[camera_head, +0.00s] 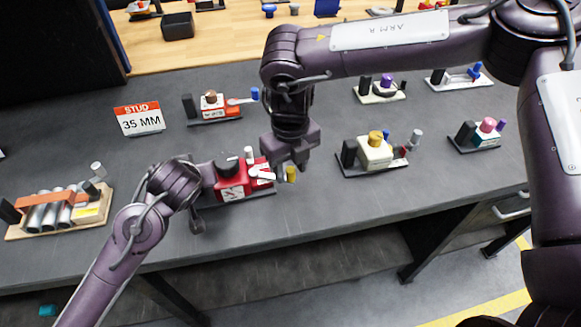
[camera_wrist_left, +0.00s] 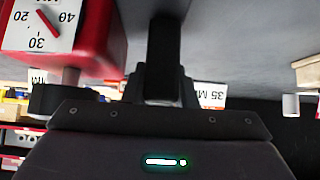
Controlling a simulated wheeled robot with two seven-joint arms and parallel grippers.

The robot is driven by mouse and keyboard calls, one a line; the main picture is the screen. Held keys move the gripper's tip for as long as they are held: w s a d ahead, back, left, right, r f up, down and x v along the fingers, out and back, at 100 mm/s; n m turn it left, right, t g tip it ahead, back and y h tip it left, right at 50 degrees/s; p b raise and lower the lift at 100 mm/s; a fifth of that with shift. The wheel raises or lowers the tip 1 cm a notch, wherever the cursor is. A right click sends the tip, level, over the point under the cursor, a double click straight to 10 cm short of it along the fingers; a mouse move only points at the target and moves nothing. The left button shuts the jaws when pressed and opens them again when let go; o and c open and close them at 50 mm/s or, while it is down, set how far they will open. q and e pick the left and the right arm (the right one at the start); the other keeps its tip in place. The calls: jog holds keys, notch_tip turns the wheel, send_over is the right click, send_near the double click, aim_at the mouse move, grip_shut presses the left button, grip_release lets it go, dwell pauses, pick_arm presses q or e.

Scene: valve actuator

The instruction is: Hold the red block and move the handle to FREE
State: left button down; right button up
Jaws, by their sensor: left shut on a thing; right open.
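The red block (camera_head: 231,182) sits on its base plate near the table's front edge, with a dark round knob and white labels. It also shows close up in the left wrist view (camera_wrist_left: 104,40), with a dial marked 20, 30, 40. My left gripper (camera_head: 205,178) is at its left end, shut on what looks like its black upright block (camera_wrist_left: 165,35); the contact is partly hidden. My right gripper (camera_head: 289,165) is open, just above the knob. FREE lettering is not readable.
A sign reading STUD 35 MM (camera_head: 139,119) stands behind. A smaller red unit (camera_head: 214,108) and a cream unit (camera_head: 374,153) flank the area. A wooden tray (camera_head: 30,233) with grey cylinders is at left. The table's front edge runs close below the red block.

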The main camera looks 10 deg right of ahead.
pick_arm(q)
jog(key=shift+s+f, duration=0.15)
jog(key=shift+f, duration=0.25)
pick_arm(e)
jog(key=shift+f, duration=0.4)
jog(key=shift+c, duration=0.4)
grip_shut()
